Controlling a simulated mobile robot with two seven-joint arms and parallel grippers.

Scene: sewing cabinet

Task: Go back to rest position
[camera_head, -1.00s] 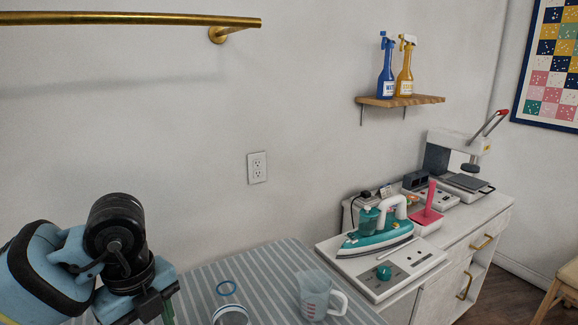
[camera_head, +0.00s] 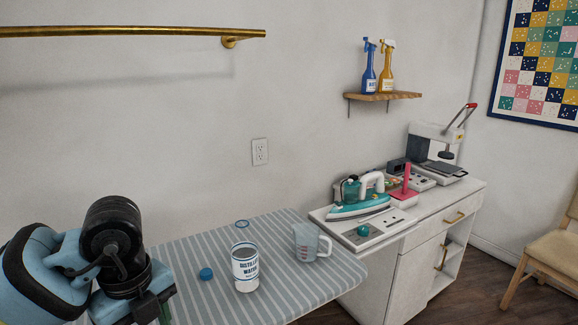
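My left arm comes in at the lower left, and its blue and black gripper (camera_head: 146,308) points down at the picture's bottom edge. Its fingertips are cut off, so I cannot tell whether it is open or shut. The gripper is left of a white can labelled distilled water (camera_head: 246,270), apart from it. The can stands upright on a striped ironing board (camera_head: 300,284). A clear measuring jug (camera_head: 306,241) stands right of the can. A small blue cap (camera_head: 206,273) lies left of the can, and a blue ring (camera_head: 241,223) lies behind it. My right gripper is not in view.
A teal iron (camera_head: 358,205) rests on its station (camera_head: 375,231) on a white cabinet (camera_head: 420,262). A heat press (camera_head: 436,150) stands farther back. Two spray bottles (camera_head: 386,68) stand on a wall shelf (camera_head: 385,96). A chair (camera_head: 555,255) is at the right. The floor before the cabinet is clear.

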